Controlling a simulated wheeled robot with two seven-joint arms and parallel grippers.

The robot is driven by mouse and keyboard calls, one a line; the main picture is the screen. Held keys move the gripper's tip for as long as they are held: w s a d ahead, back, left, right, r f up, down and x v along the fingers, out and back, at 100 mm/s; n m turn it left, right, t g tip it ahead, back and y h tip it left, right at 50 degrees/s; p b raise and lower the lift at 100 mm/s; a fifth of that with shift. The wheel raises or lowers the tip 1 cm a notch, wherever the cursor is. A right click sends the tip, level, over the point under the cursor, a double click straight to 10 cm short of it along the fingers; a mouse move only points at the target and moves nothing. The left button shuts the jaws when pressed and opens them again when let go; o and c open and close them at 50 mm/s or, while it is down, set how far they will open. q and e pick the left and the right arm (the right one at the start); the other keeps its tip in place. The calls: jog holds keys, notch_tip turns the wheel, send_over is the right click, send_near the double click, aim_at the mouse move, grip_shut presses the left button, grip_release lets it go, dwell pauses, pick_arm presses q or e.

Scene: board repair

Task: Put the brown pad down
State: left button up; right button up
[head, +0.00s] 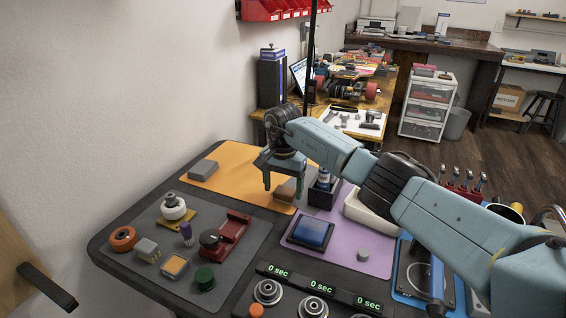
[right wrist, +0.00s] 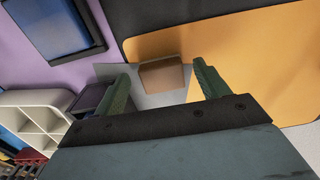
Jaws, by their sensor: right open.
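The brown pad (head: 285,191) lies near the right edge of the orange mat (head: 235,168). In the right wrist view the brown pad (right wrist: 161,75) shows between the two fingers, with a grey surface beside it and the orange mat under its far side. My right gripper (head: 283,180) points down over the pad, fingers apart. In the right wrist view its fingers (right wrist: 162,88) stand open on both sides of the pad, with visible gaps. One finger partly hides the pad in the head view. My left gripper is out of view.
A grey block (head: 203,170) lies on the orange mat. A dark holder (head: 323,194) with a small bottle stands just right of the gripper. A blue-topped tray (head: 311,233) lies on the purple mat (head: 345,250). A grey mat (head: 235,268) at left carries several parts. The orange mat's middle is clear.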

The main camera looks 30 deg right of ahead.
aim_at(283, 193)
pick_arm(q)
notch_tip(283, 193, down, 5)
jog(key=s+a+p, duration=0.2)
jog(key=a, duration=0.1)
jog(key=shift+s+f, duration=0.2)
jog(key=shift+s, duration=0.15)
pick_arm(e)
notch_tip(283, 193, up, 10)
jog(key=shift+r, duration=0.1)
